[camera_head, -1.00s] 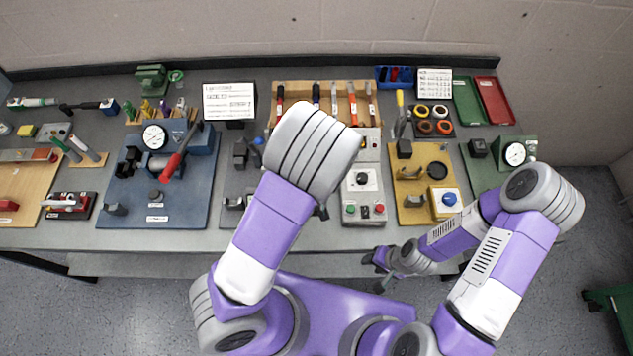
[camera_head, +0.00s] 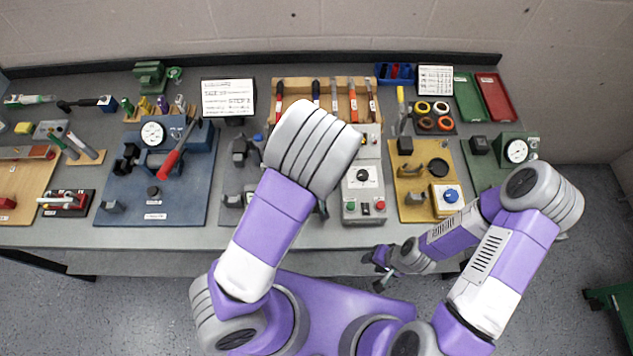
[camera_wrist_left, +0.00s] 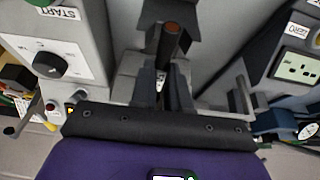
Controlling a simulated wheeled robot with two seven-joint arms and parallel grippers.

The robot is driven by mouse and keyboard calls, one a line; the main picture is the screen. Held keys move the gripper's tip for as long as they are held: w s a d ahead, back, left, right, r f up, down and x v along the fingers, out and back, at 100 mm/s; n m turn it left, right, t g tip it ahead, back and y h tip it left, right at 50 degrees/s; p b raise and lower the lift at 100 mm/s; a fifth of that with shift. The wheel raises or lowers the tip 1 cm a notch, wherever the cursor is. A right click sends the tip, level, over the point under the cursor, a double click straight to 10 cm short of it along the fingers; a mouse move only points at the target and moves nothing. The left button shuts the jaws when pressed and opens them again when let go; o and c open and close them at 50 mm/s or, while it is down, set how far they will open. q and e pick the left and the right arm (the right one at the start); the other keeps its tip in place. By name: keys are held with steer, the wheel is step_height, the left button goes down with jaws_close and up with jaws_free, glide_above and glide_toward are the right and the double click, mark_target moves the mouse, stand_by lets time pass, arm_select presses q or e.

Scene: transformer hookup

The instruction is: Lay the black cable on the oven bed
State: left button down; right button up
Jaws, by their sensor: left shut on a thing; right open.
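In the left wrist view, a dark cylinder with a brown end (camera_wrist_left: 171,42), which looks like the black cable, stands between the fingers of my left gripper (camera_wrist_left: 165,88). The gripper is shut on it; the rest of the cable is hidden. Grey blocks lie just beyond and around the fingers. In the head view my left forearm covers the gripper and the cable. I cannot make out the oven bed for certain; a grey station (camera_head: 232,199) with dark blocks shows partly beside the arm. My right gripper (camera_head: 378,268) is open and empty, in front of the table's front edge.
A control box (camera_head: 362,190) with a dial stands right of my left arm; its START label shows in the wrist view. A blue station (camera_head: 180,203) lies left and a yellow board (camera_head: 412,183) right. A tool rack (camera_head: 355,104) stands behind.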

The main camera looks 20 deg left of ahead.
arm_select(q)
steer(key=shift+f, duration=0.25)
stand_by(0.3)
steer(key=c, duration=1)
jaws_free()
steer(key=shift+c, duration=0.2)
steer(key=shift+r, duration=0.15)
step_height(320, 180, up, 7)
steer(key=p, duration=0.6)
steer(key=shift+f, duration=0.2)
